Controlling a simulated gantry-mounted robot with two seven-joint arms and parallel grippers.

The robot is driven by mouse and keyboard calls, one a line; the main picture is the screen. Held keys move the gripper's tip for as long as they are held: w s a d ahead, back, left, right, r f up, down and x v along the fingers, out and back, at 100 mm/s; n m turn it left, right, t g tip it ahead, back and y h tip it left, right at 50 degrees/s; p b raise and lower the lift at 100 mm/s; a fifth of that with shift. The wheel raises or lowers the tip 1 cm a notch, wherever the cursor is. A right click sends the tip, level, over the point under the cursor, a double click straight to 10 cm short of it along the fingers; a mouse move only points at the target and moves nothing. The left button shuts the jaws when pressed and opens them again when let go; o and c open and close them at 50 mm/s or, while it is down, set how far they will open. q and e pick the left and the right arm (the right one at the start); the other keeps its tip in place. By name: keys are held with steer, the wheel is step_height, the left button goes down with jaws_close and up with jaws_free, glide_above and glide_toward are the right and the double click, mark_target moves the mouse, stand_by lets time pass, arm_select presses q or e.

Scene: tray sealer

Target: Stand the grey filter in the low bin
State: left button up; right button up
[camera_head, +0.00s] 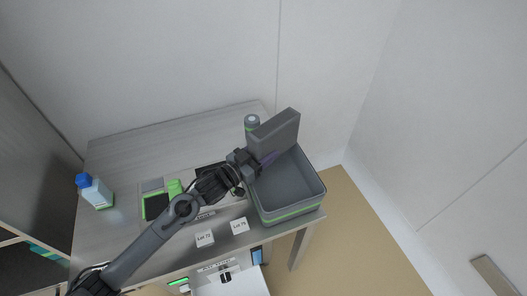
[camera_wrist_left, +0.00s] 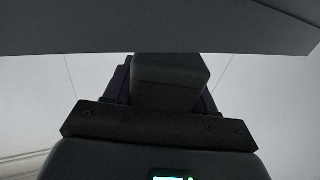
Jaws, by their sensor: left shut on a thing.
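The grey filter (camera_head: 278,132) is a flat, dark grey block, held tilted over the back left part of the low bin. My left gripper (camera_head: 257,160) is shut on its lower left side. The low bin (camera_head: 312,205) is a grey open box with a green band, at the right end of the table. The filter hides part of its back rim, and I cannot tell whether the two touch. In the left wrist view the filter (camera_wrist_left: 160,28) fills the top edge, above my gripper's dark body. My right gripper is in neither view.
A grey and green canister (camera_head: 251,122) stands just behind the filter. A white bottle with a blue cap (camera_head: 95,190) stands at the table's left. A green and black device (camera_head: 158,203) and two lot cards (camera_head: 205,239) lie on the table. The back of the table (camera_head: 180,133) is clear.

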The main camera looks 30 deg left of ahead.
arm_select(q)
steer(key=shift+f, duration=0.1)
steer(key=shift+f, duration=0.5)
steer(key=o, duration=1.1)
steer(key=shift+o, duration=0.2)
